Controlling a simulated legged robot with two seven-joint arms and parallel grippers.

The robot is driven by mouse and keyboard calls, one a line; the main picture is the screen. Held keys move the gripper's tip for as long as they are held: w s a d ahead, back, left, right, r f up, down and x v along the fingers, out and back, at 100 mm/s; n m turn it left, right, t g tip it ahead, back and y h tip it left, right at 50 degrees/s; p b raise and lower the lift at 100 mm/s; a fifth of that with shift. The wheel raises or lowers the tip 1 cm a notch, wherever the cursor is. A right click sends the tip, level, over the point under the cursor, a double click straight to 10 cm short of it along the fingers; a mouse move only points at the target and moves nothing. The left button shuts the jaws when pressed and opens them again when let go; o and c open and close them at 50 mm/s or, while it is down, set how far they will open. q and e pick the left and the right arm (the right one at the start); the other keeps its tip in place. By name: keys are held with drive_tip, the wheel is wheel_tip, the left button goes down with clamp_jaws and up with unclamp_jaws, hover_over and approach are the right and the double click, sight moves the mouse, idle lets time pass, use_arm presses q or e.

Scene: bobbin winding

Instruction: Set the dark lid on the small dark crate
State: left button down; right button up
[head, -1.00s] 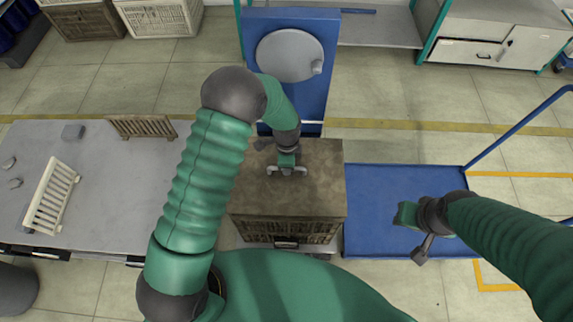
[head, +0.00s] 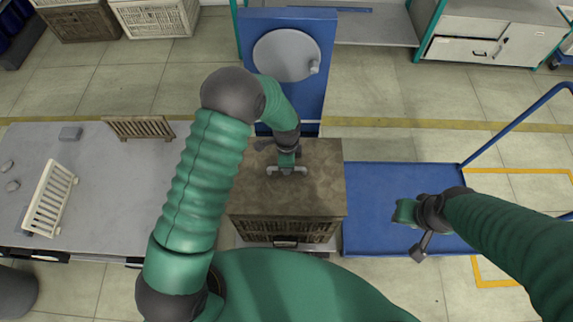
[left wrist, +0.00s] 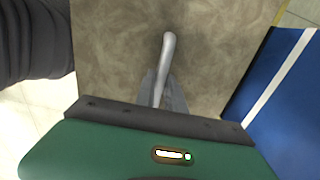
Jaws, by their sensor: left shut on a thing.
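The dark lid (head: 318,190) is a brown, mottled flat panel in front of me. The small dark crate (head: 262,231) is under it, with its slatted front wall and a handle showing. The lid covers the crate's top, and its edges look about lined up with the walls. I cannot tell whether any gap is left between them. My left gripper (head: 287,169) is shut on the lid's grey bar handle, which also shows in the left wrist view (left wrist: 168,55). My right gripper (head: 406,212) hangs over the blue cart, away from the lid; its jaw opening is unclear.
A blue cart (head: 385,185) with an empty deck stands right of the crate. A grey table (head: 110,200) at left holds a white slatted panel (head: 48,198) and a brown slatted panel (head: 138,127). A blue stand with a grey disc (head: 284,55) is behind the crate.

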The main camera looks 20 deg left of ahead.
use_arm(q)
drive_tip(key=shift+a+f+b, duration=0.15)
drive_tip(key=shift+f+b, duration=1.35)
drive_tip(key=shift+f, duration=1)
drive_tip(key=c, duration=1.3)
unclamp_jaws()
drive_tip(key=shift+c, duration=0.2)
wheel_tip(320, 180, up, 17)
drive_tip(key=p, duration=0.2)
drive_tip(key=shift+f, duration=0.1)
